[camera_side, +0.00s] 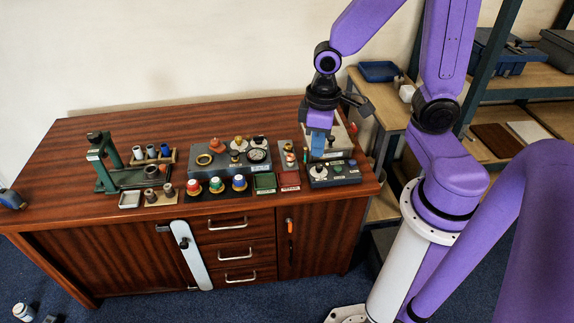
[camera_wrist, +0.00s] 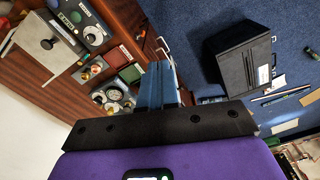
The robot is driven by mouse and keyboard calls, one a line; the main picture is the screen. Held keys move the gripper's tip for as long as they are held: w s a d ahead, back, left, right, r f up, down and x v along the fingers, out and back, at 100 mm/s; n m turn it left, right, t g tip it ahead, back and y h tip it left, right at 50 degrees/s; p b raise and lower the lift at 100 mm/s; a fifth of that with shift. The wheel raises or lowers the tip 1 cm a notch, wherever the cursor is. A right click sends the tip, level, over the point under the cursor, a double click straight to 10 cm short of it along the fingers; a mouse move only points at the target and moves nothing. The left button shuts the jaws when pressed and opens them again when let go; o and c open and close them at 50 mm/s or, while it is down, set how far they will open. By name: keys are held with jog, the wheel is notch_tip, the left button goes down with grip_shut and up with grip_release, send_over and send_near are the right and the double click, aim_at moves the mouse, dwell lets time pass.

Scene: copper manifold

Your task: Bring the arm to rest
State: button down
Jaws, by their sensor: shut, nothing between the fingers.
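My gripper (camera_side: 318,153) hangs from the purple arm at the right end of the wooden bench, its blue fingers pointing down. The fingers are closed together and hold nothing. In the side view they overlap a grey box (camera_side: 341,141) and end just above a dark panel with knobs (camera_side: 335,174); I cannot tell the exact gap. In the wrist view, the blue fingers (camera_wrist: 158,84) lie side by side, with the bench's front edge and drawer handles beyond their tips.
The bench (camera_side: 85,150) carries a green press (camera_side: 103,163), a grey fixture plate (camera_side: 222,150), several coloured knobs, and green (camera_side: 264,182) and red trays (camera_side: 289,180). Shelves stand at the right. A black case (camera_wrist: 240,60) is on the blue floor. The bench's back left is clear.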

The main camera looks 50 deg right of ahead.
jog(key=s+a+r+n, duration=0.1)
jog(key=s+r+n, duration=0.2)
jog(key=s, duration=0.3)
jog(key=s+a+r+n, duration=0.2)
jog(key=s+r+n, duration=0.1)
jog(key=s, duration=0.3)
jog(key=shift+a+r+n, duration=0.2)
jog(key=shift+a+n, duration=0.1)
jog(key=shift+n, duration=0.5)
